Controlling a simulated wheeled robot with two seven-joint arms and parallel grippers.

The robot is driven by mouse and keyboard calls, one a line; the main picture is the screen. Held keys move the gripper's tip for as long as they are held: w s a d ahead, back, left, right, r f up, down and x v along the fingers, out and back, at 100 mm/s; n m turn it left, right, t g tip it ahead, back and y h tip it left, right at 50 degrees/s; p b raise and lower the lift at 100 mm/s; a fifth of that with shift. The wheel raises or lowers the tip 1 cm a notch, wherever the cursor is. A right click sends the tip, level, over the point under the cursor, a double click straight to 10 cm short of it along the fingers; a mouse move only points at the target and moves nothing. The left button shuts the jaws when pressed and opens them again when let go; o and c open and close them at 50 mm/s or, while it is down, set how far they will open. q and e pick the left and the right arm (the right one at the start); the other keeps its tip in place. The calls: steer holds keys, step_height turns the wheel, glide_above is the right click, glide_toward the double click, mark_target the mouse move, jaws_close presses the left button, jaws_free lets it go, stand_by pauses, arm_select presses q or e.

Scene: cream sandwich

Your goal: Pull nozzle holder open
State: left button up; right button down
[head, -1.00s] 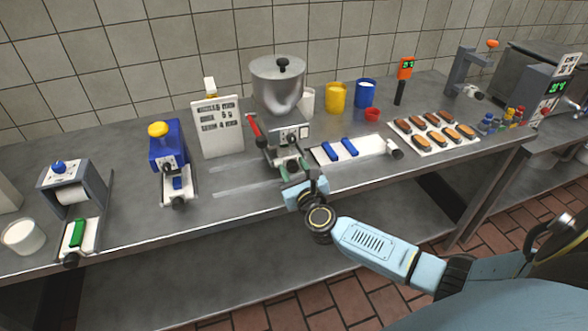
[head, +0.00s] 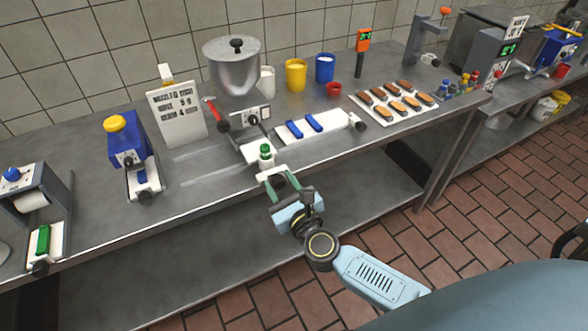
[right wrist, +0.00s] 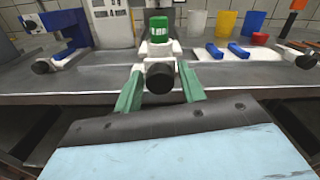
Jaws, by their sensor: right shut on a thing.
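The nozzle holder (head: 262,160) is a white slide that sticks out from the front of the metal hopper machine (head: 251,117) towards the table's front edge. A green-topped piece (head: 265,150) stands upright on it, also clear in the right wrist view (right wrist: 159,28). My right gripper (head: 269,175) is at the front end of the holder, just off the table edge. Its green fingers are shut on the holder's dark round knob (right wrist: 160,77), which shows between them in the right wrist view. My left gripper is not in view.
A steel hopper (head: 232,68) with a red lever (head: 213,110) tops the machine. A white tray with blue bars (head: 337,120) lies to its right, a blue device (head: 128,158) to its left. Free room lies in front of the table.

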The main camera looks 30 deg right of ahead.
steer(key=shift+s, duration=0.1)
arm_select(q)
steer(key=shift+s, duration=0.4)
arm_select(e)
steer(key=c, duration=1.1)
jaws_free()
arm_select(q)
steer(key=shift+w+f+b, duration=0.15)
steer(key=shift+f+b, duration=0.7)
arm_select(e)
steer(key=s, duration=1.3)
steer(key=shift+s, duration=0.2)
steer(key=shift+f, duration=0.1)
